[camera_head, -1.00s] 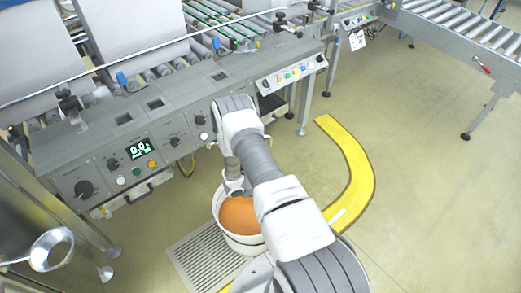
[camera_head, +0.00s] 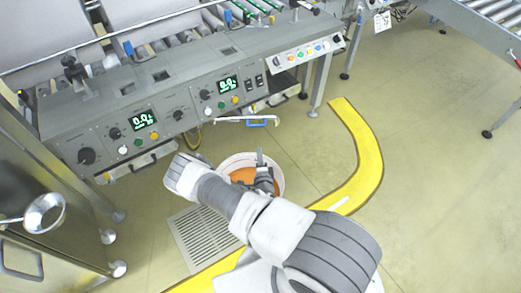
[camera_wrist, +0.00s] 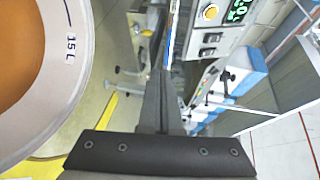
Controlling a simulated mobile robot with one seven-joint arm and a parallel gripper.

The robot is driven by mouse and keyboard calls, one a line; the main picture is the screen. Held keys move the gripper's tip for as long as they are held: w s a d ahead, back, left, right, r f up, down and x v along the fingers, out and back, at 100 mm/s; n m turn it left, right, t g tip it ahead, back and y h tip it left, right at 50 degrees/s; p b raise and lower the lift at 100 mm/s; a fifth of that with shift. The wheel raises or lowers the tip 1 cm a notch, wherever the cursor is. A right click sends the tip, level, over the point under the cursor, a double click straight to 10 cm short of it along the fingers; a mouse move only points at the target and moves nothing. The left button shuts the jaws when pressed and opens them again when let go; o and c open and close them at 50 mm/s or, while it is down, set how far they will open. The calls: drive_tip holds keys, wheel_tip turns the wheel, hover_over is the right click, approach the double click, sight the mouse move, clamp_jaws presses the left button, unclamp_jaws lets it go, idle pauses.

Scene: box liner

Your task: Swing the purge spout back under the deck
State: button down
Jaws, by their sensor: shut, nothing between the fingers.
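A thin pale bar with a blue grip (camera_head: 247,120), which looks like the purge spout, shows below the front of the control deck (camera_head: 185,100). I cannot tell how far it sticks out. My gripper (camera_head: 261,157) is shut and empty, with its fingers at the bucket's far side in the head view. In the wrist view the dark fingers (camera_wrist: 160,85) are together, and a narrow blue-and-white strip (camera_wrist: 173,35), perhaps the same bar, shows past their tips. A white bucket (camera_head: 278,180) of orange material stands on the floor below; its rim (camera_wrist: 70,85) fills the left of the wrist view.
A floor grate (camera_head: 203,238) lies left of the bucket, and a curved yellow floor strip (camera_head: 368,165) runs to its right. A steel cabinet with a funnel-like ring (camera_head: 44,212) stands at the left. Open floor (camera_head: 440,170) lies to the right.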

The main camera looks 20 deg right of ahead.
drive_tip(key=r+b+x, duration=0.1)
drive_tip(key=b+x, duration=0.2)
drive_tip(key=x, duration=0.8)
drive_tip(key=shift+w+d, duration=0.25)
